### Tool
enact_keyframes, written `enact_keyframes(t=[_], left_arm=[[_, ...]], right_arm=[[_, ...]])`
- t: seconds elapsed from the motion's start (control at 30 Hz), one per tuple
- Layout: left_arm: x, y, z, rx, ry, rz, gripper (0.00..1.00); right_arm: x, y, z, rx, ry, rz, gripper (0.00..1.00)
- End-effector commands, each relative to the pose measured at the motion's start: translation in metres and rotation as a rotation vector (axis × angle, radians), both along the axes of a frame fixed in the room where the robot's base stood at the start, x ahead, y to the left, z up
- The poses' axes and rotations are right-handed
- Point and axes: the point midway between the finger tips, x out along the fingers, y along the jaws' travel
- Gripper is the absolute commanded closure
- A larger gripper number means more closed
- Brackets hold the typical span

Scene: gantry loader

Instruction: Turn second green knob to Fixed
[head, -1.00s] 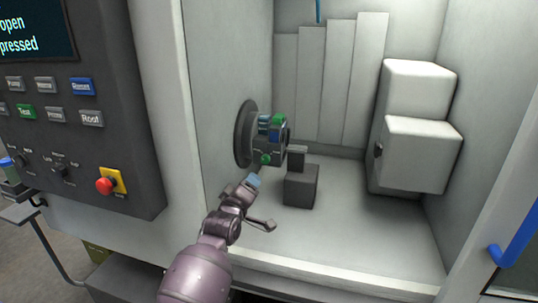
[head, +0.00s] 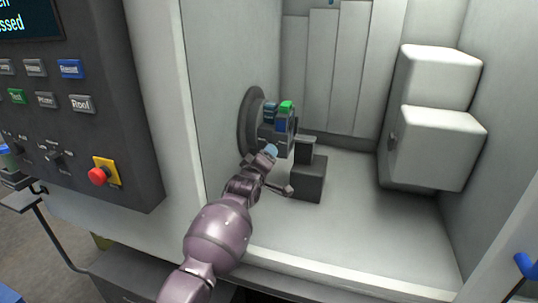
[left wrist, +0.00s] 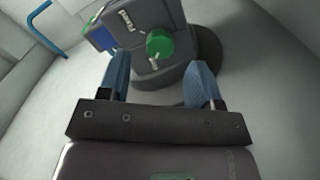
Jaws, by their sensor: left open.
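A dark grey fixture (head: 265,138) sits on a round dark disc (head: 246,122) on the left inner wall of the machine, with blue parts and a green part (head: 287,105) on it. My left gripper (head: 270,152) is open with blue fingertips just below the fixture. In the left wrist view its fingers (left wrist: 157,82) are spread, with the knob ahead between them, apart from both. My right gripper is not in view.
A dark block (head: 310,180) stands on the chamber floor right beside my left gripper. A white housing (head: 437,150) is on the right. A control panel (head: 85,130) with a red button is on the left. The front floor is clear.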

Motion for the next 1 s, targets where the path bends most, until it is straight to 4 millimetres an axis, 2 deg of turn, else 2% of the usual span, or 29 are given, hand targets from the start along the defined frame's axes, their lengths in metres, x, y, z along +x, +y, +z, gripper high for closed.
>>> enact_keyframes(t=[0.1,0.3,0.77,0.87,1.0], left_arm=[[0.014,-0.005,-0.002,0.000,0.001,0.000,0.41],[0.028,-0.009,-0.002,0.000,0.000,0.000,0.41],[0.034,-0.011,0.000,0.000,0.000,0.000,0.41],[0.034,-0.011,0.000,0.000,0.000,0.000,0.53],[0.034,-0.011,0.000,0.000,0.000,0.000,0.75]], right_arm=[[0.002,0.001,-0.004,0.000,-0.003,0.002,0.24],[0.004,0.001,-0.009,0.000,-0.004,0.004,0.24],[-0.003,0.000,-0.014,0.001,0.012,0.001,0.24],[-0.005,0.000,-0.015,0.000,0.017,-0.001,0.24],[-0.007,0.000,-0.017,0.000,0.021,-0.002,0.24]])
